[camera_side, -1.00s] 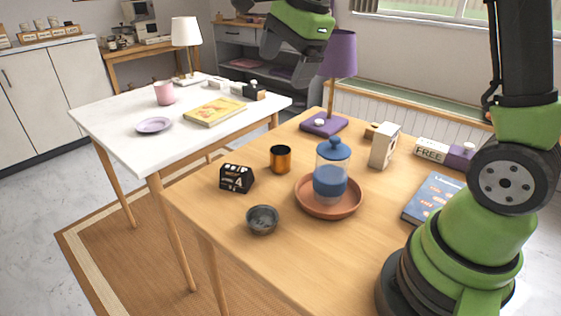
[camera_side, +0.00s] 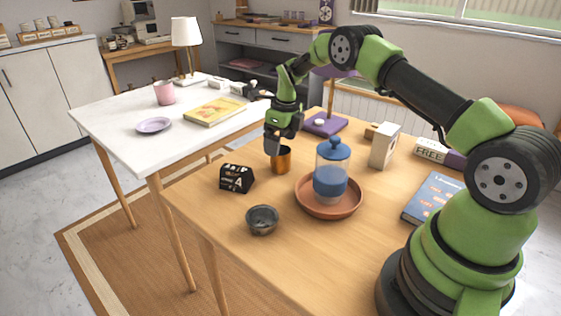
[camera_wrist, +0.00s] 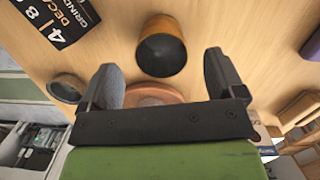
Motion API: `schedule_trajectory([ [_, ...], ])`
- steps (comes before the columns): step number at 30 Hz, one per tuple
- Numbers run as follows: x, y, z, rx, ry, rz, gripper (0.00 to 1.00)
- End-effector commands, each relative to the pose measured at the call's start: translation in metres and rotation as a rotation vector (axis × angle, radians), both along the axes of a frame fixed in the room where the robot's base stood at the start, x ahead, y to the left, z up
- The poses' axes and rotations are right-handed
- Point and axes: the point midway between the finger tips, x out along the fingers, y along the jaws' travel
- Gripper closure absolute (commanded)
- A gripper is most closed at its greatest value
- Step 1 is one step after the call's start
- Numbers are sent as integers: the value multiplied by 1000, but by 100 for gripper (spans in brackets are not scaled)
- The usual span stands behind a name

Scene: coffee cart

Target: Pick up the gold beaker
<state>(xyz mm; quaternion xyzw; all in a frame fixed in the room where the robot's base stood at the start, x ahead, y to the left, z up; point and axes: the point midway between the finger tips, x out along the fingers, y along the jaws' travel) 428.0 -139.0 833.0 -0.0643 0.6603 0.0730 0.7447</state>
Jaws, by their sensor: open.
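The gold beaker (camera_side: 282,162) is a small shiny orange-gold cup standing upright on the wooden table. My gripper (camera_side: 275,153) is just above it in the side view, pointing down, its fingers overlapping the beaker's upper part. In the wrist view the beaker (camera_wrist: 162,47) shows its dark open mouth, ahead of and between the two fingers. My gripper (camera_wrist: 166,75) is open there, with nothing between its fingers. I cannot tell whether a finger touches the beaker.
A black box (camera_side: 237,178) stands left of the beaker, and a dark bowl (camera_side: 262,220) in front. A terracotta tray (camera_side: 330,207) with a blue-lidded jar (camera_side: 332,170) is close on the right.

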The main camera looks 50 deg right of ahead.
Motion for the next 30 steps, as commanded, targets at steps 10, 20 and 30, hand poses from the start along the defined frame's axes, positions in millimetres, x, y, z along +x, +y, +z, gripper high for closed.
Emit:
schedule_trajectory([
  [10,2,0,-45,0,0,1,12],
  [20,4,0,-53,-1,-1,1,12],
  [30,4,0,-53,-1,-1,1,67],
])
